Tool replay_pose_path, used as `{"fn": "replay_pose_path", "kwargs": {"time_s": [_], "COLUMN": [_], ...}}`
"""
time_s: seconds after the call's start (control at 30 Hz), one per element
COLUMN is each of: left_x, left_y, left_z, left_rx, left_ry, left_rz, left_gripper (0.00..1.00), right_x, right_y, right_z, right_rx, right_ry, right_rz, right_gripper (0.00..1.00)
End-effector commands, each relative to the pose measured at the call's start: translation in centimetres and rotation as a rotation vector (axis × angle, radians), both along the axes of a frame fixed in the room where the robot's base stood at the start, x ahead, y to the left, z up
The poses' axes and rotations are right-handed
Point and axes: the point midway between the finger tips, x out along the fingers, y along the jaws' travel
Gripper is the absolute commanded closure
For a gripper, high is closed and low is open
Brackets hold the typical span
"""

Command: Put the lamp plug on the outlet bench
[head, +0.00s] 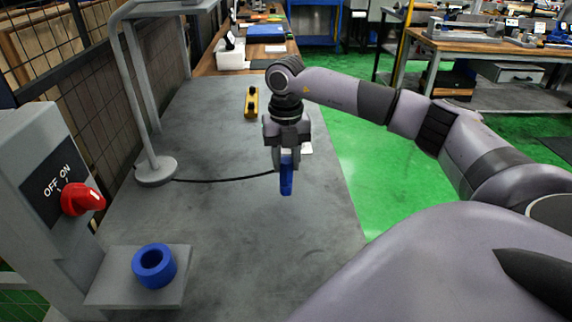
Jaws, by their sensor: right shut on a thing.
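My right gripper (286,168) points down over the grey bench top (240,240) and is shut on the blue lamp plug (287,182). The plug hangs upright between the fingers; whether its lower end touches the bench I cannot tell. A black cable (225,180) runs left from the plug to the round base of the grey lamp stand (155,170). At the lower left, a blue ring-shaped socket (154,266) sits on a small grey plate, apart from the plug. Beside it is a grey box with a red ON/OFF knob (82,199). My left gripper is not in view.
A yellow holder (251,102) lies on the bench behind the gripper. A white item (305,148) is partly hidden behind the gripper. A wire mesh fence (110,120) runs along the left. The bench front middle is clear. Green floor (375,165) lies to the right.

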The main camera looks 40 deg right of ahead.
Motion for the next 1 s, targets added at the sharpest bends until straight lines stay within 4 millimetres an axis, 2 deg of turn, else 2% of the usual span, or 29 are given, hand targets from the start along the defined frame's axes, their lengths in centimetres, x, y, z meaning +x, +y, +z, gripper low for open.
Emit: {"fn": "replay_pose_path", "kwargs": {"time_s": [0.13, 0.53, 0.57, 0.6, 0.63, 1.0], "left_x": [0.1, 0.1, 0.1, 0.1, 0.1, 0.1], "left_y": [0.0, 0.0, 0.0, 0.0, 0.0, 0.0], "left_z": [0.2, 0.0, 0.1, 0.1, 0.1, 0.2], "left_rx": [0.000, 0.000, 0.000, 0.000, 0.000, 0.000], "left_ry": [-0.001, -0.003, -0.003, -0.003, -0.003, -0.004], "left_rz": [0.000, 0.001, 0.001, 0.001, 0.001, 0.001], "left_gripper": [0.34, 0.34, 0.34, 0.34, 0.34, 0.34], "right_x": [0.0, 0.0, 0.0, 0.0, 0.0, 0.1], "right_y": [0.0, 0.0, 0.0, 0.0, 0.0, 0.0], "right_z": [-1.6, -2.2, -2.1, -2.1, -2.1, -1.4], "right_rx": [0.001, 0.001, 0.001, 0.001, 0.001, 0.001], "right_ry": [-0.001, -0.001, -0.001, -0.001, -0.001, -0.003], "right_rz": [0.000, 0.001, 0.001, 0.001, 0.001, 0.001], "right_gripper": [1.00, 1.00, 0.57, 0.44, 0.41, 0.41]}}
